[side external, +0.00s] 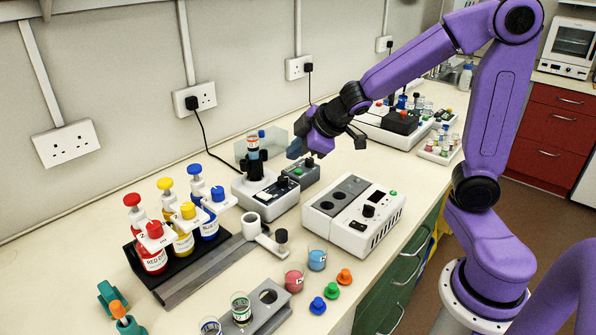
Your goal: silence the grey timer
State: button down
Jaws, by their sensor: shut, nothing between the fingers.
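A small dark grey box (303,174) sits beside a white device near the middle of the bench. It looks like the grey timer, but its face is too small to read. My gripper (305,151) is just above and behind this box, with its fingers shut and empty. The gripper appears apart from the box, though I cannot tell the exact gap.
A white device holding a dark tube (263,196) stands left of the box. A white block with a black knob (384,228) is in front. Bottles with coloured caps (152,254) fill a rack at left. Loose coloured knobs (331,291) lie near the front edge.

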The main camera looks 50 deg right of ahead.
jog(key=w+d+t, duration=0.1)
jog(key=w+d, duration=0.4)
jog(key=w, duration=0.1)
jog(key=n+y, duration=0.1)
send_over(301, 173)
jog(key=shift+f, duration=0.8)
jog(key=shift+a+f, duration=0.1)
jog(key=shift+f, duration=0.1)
jog(key=shift+f, duration=4.2)
jog(key=shift+f, duration=0.15)
jog(key=shift+f, duration=0.3)
